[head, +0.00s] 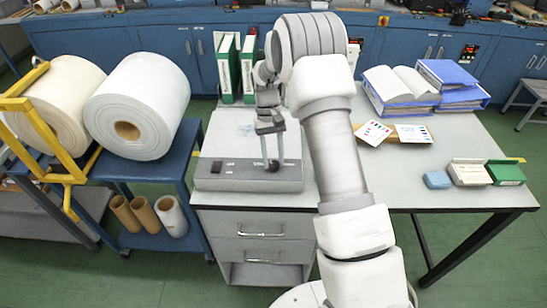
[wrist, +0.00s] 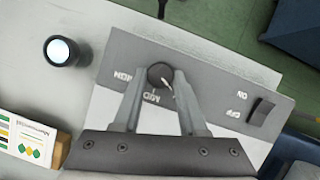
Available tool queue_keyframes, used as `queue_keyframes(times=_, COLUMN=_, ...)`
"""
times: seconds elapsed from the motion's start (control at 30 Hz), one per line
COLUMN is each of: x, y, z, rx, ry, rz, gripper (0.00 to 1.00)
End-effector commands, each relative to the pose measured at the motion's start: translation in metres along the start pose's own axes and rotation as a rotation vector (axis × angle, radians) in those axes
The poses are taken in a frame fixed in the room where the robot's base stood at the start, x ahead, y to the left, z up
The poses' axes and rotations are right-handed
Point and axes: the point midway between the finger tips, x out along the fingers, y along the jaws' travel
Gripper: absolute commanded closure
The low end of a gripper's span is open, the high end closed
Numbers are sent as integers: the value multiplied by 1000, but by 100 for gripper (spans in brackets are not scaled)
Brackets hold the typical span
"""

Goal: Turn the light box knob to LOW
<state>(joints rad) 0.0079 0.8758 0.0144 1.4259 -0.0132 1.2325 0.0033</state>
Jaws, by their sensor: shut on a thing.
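The light box (head: 235,182) is a low grey panel at the front of the worktop, with a pale top plate behind it. It also shows in the wrist view (wrist: 215,98). My gripper (wrist: 161,76) is shut on the dark round knob (wrist: 158,70), one finger on each side. A white mark on the knob points to the lower right, between the MID label (wrist: 152,97) and the right finger. Another label left of the knob is partly hidden by the left finger; I cannot read LOW. In the head view my gripper (head: 273,160) reaches down to the box front.
A black rocker switch (wrist: 261,111) with ON and OFF labels sits on the same panel. A dark cylinder with a bright lens (wrist: 60,50) stands nearby. Green binders (head: 237,68) stand behind; paper rolls (head: 140,105) are on the left rack.

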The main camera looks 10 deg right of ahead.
Motion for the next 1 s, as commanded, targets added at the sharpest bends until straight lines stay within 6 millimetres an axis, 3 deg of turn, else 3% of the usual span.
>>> queue_keyframes(times=0.4, x=1, y=0, z=1, rx=-9, ry=-2, rz=3, gripper=100)
queue_keyframes(times=0.43, x=1, y=0, z=1, rx=-9, ry=-2, rz=3, gripper=57)
queue_keyframes(times=0.6, x=0, y=0, z=0, rx=-9, ry=-2, rz=3, gripper=28)
queue_keyframes(times=1.0, x=-8, y=0, z=-1, rx=-7, ry=3, rz=3, gripper=28)
